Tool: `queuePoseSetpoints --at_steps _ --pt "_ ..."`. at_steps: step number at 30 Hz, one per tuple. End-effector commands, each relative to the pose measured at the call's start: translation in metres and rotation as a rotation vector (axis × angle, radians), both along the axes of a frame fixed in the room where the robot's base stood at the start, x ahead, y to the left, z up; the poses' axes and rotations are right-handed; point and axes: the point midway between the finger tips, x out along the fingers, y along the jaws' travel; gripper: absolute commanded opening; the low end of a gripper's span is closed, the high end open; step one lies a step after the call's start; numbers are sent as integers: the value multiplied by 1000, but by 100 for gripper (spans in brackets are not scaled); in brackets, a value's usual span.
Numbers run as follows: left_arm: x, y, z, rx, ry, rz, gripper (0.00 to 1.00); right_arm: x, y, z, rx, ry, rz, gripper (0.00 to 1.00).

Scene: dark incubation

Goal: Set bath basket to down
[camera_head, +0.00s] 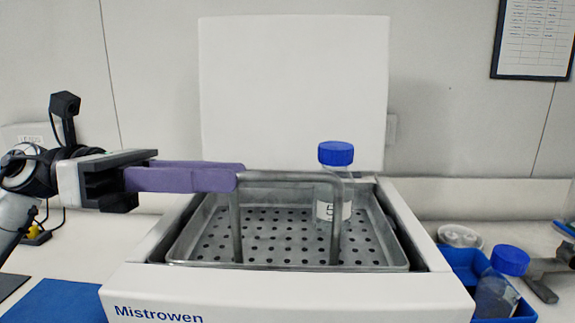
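The bath basket (185,255) is a perforated metal tray with a tall bent-rod handle (290,177). It sits within the opening of the white Mistrowen bath (300,298), its rim close to the bath's top edge. A clear bottle with a blue cap (336,153) stands upright in the basket, behind the handle's right part. My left gripper (238,178) reaches in level from the left, its purple fingers closed around the handle's left upper corner. The fingers partly hide that corner.
The bath's white lid (293,80) stands open behind the basket. At the right are a blue bin (462,262) with a blue-capped bottle (497,290) and a white round dish (460,236). A blue mat (55,303) lies at the front left.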

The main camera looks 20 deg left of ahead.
Motion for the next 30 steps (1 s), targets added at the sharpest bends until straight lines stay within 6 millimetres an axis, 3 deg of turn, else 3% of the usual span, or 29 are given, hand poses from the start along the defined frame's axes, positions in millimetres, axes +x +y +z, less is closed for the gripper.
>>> queuePoseSetpoints --at_steps 6,12,24,25,30 --pt "11 -41 5 -3 -1 -4 28 -1 -5 17 2 -4 -12 59" --pt "19 -68 4 -3 0 -1 28 -4 -10 19 -3 7 -21 59" --pt "22 -77 0 -3 1 1 28 -3 -11 21 -3 1 -20 59" --pt "22 -77 0 -2 1 0 26 -3 -11 21 -3 1 -20 59" --pt "22 -77 0 -2 1 0 0 -3 -11 21 -4 3 -19 59"
